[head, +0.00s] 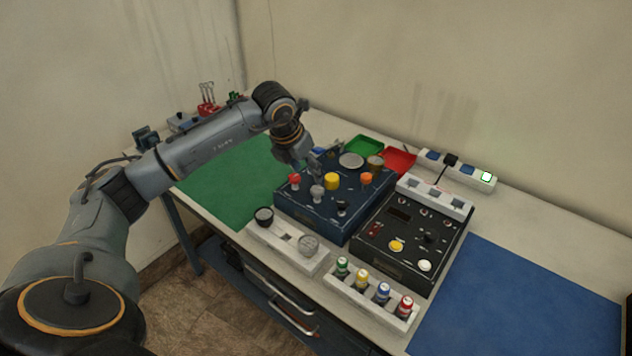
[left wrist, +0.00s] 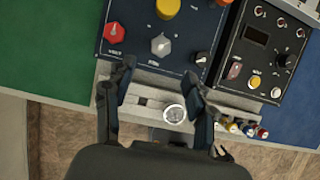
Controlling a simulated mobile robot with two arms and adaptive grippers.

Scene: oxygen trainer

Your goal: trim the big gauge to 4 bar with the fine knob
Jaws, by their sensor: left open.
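The blue trainer box (head: 300,212) carries a red knob (head: 294,179), a grey knob (head: 317,191), a yellow knob (head: 332,181), an orange knob (head: 366,178) and a small black knob (head: 343,206). I cannot read which is the fine knob. A large round dial, likely the big gauge (head: 351,160), lies at the box's back; its reading is too small to tell. My left gripper (head: 314,162) is open above the box's left part. In the left wrist view its fingers (left wrist: 160,85) are apart and empty, with the grey knob (left wrist: 160,45) beyond them. My right gripper is not seen.
A black panel box (head: 385,270) stands right of the blue one. In front are a white rack (head: 286,250) with round parts and a rack of several coloured canisters (head: 368,297). Red (head: 399,160) and green trays and a power strip (head: 465,174) lie behind. The blue mat (head: 525,300) is clear.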

